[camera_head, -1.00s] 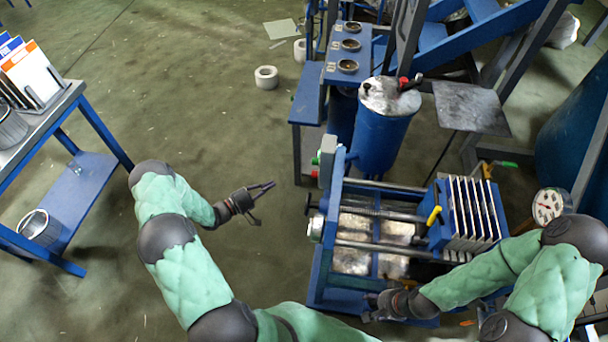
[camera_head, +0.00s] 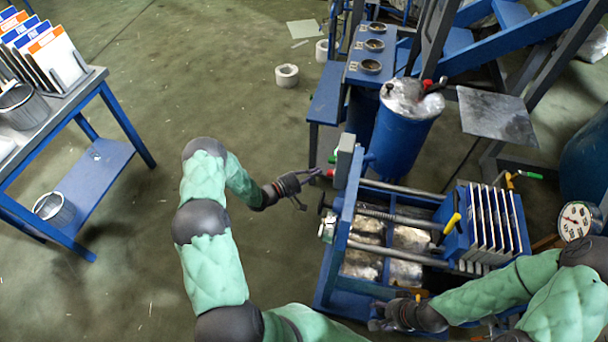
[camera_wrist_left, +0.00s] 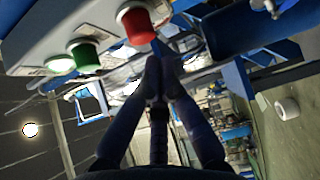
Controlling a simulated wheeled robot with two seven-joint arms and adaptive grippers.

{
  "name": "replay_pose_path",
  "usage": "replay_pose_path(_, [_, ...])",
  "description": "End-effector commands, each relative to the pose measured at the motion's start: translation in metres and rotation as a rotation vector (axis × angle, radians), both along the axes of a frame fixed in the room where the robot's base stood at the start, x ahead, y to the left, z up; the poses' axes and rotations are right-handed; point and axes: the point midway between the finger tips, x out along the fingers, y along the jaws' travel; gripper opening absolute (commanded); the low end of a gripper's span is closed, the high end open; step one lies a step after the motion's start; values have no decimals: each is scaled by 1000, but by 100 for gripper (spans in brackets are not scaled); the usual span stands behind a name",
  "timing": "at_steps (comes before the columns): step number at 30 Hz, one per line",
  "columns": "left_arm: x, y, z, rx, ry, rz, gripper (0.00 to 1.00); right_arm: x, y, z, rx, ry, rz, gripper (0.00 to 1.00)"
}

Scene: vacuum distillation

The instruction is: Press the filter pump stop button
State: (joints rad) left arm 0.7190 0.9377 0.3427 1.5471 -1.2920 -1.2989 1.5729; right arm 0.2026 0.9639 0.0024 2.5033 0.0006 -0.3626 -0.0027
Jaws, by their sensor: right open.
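The red stop button (camera_wrist_left: 136,25) sticks out of a grey control box (camera_wrist_left: 60,30) in the left wrist view.
A blue tank (camera_head: 404,135) stands behind. A table (camera_head: 95,88) with folders is at left; open floor lies between.

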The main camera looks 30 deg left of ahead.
Motion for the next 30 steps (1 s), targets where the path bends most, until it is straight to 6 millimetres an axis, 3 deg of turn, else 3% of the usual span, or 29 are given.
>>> replay_pose_path(15, [2, -11, 0, 0, 0, 0, 0, 0, 0, -2, 0, 0, 0, 57])
replay_pose_path(22, [8, -33, 0, 0, 0, -4, 0, 0, 0, -4, 0, 0, 0, 57])
replay_pose_path(30, [8, -36, 0, 0, 0, -8, 0, 0, 0, -4, 0, 0, 0, 57])
